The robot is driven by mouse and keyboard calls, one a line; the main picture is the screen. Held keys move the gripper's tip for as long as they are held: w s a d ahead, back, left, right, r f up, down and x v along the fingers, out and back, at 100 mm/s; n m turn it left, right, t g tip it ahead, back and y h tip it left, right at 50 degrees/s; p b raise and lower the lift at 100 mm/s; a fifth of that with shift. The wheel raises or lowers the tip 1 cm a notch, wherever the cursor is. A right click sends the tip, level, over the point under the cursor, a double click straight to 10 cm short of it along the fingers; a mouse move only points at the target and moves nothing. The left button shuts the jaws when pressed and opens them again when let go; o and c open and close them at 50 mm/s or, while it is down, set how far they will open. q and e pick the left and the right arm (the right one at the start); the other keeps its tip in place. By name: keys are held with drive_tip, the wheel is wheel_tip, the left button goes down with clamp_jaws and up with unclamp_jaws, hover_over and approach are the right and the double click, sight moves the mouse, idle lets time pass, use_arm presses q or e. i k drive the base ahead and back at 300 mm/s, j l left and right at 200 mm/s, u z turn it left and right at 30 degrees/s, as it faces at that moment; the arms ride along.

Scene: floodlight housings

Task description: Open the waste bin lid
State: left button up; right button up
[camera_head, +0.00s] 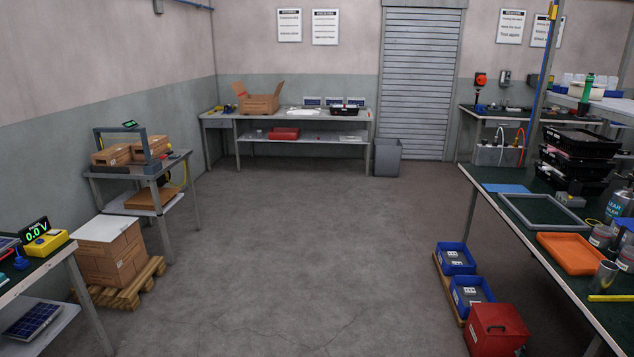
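A red box-shaped bin (497,331) stands on the floor at the lower right, beside the right workbench. Its top looks covered by a red lid, which appears shut, with a small dark part on it. A grey bin (387,158) stands on the floor at the back, between the rear table and the roller shutter. It is too small to tell whether it has a lid. Neither of my grippers shows in the head view.
Blue crates (456,258) stand on a low wooden board behind the red bin. The right workbench (540,262) runs along the right side. A pallet with cartons (108,252) and a cart (150,175) stand at left. The middle floor (300,240) is clear.

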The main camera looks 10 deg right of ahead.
sight(497, 319)
drive_tip(key=i+j+z, duration=0.1)
drive_tip(key=i+z, duration=0.35)
drive_tip(key=i+j+z, duration=0.85)
drive_tip(key=i+l, duration=0.1)
drive_tip(key=i, duration=0.05)
